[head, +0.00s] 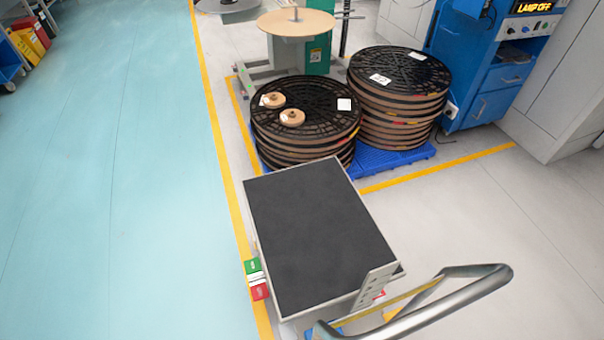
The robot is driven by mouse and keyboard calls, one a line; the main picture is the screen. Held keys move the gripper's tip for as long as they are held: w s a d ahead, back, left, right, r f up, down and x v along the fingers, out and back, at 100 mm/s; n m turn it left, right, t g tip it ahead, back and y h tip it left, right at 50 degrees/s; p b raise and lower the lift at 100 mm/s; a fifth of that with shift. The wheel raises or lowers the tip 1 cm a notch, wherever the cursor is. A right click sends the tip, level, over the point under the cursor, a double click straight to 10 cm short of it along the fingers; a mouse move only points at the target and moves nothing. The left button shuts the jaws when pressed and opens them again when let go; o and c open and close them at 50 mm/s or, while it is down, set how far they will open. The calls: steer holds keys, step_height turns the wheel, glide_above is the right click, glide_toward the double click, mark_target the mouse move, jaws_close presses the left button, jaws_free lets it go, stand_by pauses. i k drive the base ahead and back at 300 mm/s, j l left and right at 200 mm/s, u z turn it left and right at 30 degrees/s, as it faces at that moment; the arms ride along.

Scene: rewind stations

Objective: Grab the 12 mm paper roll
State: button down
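Two small tan paper rolls lie on top of the left stack of black reels (318,118). One roll (272,100) is nearer the stack's left rim. The other roll (292,117) is a little right of it and closer to me. Each has a dark centre. I cannot read a width on either, so I cannot tell which is the 12 mm one. My gripper is not in view.
A cart with a bare dark top (315,230) and a metal handle (440,300) stands in front of the stacks. A second reel stack (400,68) is at right on a blue pallet (385,160). A winding machine (297,24) and blue cabinet (490,75) stand behind.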

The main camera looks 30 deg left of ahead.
mark_target(272, 100)
steer(key=j, duration=0.6)
steer(key=i+j, duration=0.1)
steer(key=j, duration=0.55)
steer(key=i+j+u, duration=0.1)
steer(key=j, duration=1.1)
steer(key=i+j+u, duration=0.1)
steer(key=j, duration=0.5)
steer(key=i+j, duration=0.3)
steer(key=j, duration=0.2)
steer(key=i+j+u, duration=0.1)
steer(key=i+j, duration=0.2)
steer(key=j, duration=0.25)
steer(key=i+j, duration=0.35)
steer(key=i+j+u, duration=0.1)
steer(key=i+j, duration=0.25)
steer(key=j, duration=0.25)
steer(key=i+j, duration=0.25)
steer(key=i+j+u, duration=0.1)
steer(key=i+j, duration=0.15)
steer(key=i, duration=0.25)
steer(key=i+l, duration=0.65)
steer(key=i, duration=0.2)
